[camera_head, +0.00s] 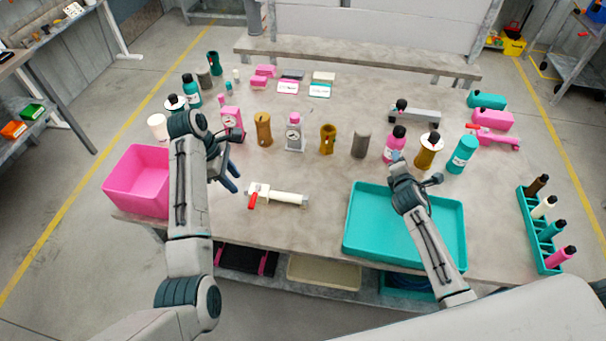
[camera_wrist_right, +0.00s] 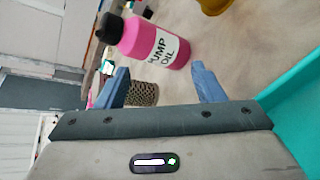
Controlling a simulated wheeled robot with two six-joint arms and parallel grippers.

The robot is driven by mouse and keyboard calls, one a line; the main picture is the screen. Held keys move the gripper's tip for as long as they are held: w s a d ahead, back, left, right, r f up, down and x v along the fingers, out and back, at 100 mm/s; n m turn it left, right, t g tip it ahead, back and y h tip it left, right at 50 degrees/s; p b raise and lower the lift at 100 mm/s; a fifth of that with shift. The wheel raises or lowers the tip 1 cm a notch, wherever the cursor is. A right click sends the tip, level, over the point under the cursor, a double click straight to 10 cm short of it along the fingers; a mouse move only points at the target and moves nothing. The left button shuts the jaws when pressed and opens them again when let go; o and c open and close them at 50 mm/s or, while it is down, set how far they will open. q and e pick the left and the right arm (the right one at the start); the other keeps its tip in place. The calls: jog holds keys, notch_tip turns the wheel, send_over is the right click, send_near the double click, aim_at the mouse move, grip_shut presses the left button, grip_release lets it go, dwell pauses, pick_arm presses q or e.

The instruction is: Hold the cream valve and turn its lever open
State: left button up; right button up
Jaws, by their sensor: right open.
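The cream valve (camera_head: 282,196) lies on the table in front of me, left of the teal tray. Its red lever (camera_head: 253,201) is at its left end and points toward the table's front. My left gripper (camera_head: 230,178) is just left of the valve, apart from it, with its blue fingers spread and nothing seen between them. My right gripper (camera_head: 397,158) is beyond the tray, away from the valve. In the right wrist view its fingers (camera_wrist_right: 160,82) are wide apart and empty, with a pink pump oil bottle (camera_wrist_right: 150,42) ahead of them.
The teal tray (camera_head: 361,236) is empty and lies under my right forearm. A pink bin (camera_head: 137,181) stands at the left edge. Bottles, small pumps and cylinders stand in a row behind the valve. A teal rack (camera_head: 533,232) holds several bottles at right.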

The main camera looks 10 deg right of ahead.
jog(key=w+a+g, duration=0.1)
jog(key=w+a, duration=0.1)
jog(key=a, duration=0.2)
jog(key=w+a+m+g+y, duration=0.1)
jog(key=w+a, duration=0.1)
jog(key=a, duration=0.2)
jog(key=w+a+g, duration=0.2)
jog(key=a, duration=0.2)
jog(key=shift+f+y, duration=0.1)
jog(key=shift+y, duration=0.2)
jog(key=w+a+r+g+y, duration=0.2)
jog(key=a+r+g+y, duration=0.1)
jog(key=a, duration=1)
jog(key=r+m+g, duration=0.2)
jog(key=m+g, duration=0.4)
send_over(303, 197)
jog(key=shift+a+f, duration=0.1)
jog(key=shift+f, duration=0.4)
notch_tip(303, 197, down, 10)
jog(key=shift+w+r, duration=0.1)
